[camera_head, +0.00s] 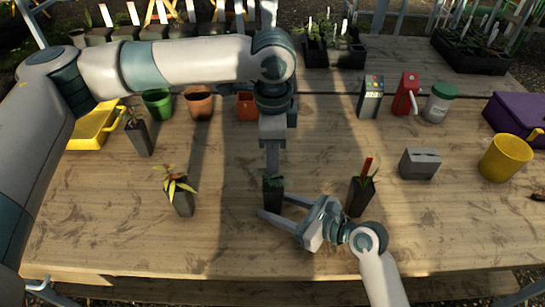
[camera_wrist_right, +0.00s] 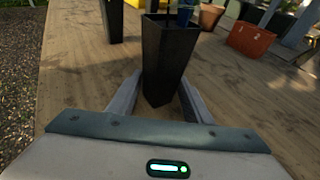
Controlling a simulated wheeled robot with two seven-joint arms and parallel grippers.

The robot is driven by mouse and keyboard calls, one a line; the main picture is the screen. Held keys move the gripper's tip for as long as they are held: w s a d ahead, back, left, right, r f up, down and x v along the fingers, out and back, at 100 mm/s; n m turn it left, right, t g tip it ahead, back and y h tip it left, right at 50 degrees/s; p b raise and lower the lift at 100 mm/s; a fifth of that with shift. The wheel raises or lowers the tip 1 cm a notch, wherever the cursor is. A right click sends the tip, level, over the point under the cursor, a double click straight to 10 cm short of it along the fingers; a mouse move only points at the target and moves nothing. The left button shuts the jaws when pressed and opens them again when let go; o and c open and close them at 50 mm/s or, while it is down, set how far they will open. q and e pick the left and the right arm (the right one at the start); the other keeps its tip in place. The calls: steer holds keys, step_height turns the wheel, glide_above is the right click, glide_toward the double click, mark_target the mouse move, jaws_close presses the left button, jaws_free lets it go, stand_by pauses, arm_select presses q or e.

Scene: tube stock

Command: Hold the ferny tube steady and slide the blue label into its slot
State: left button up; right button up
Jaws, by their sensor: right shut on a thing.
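The ferny tube (camera_head: 274,199), a dark tapered square pot with green leaves, stands on the table at front centre; it fills the middle of the right wrist view (camera_wrist_right: 168,60). My right gripper (camera_head: 272,207) is shut on it low down, a finger on each side (camera_wrist_right: 158,95). My left gripper (camera_head: 272,176) points straight down just above the tube's top; its fingers look edge-on, so their gap cannot be seen. A small blue piece, apparently the blue label (camera_wrist_right: 185,16), shows at the tube's mouth in the right wrist view. The slot is hidden.
A yellow-leaved tube (camera_head: 183,202) stands left, a tube with a red label (camera_head: 361,196) right, another plant tube (camera_head: 141,138) farther left. Small pots (camera_head: 199,104) line the back. The front left table is clear.

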arm_select(q)
step_height(320, 180, up, 12)
stand_by(0.6)
stand_by(0.8)
arm_select(e)
steer(key=o, duration=0.9)
steer(key=shift+s+d, duration=0.1)
steer(key=shift+d, duration=0.05)
steer(key=v, duration=1.1)
steer(key=shift+s+d+r, duration=0.2)
steer(key=shift+r, duration=0.05)
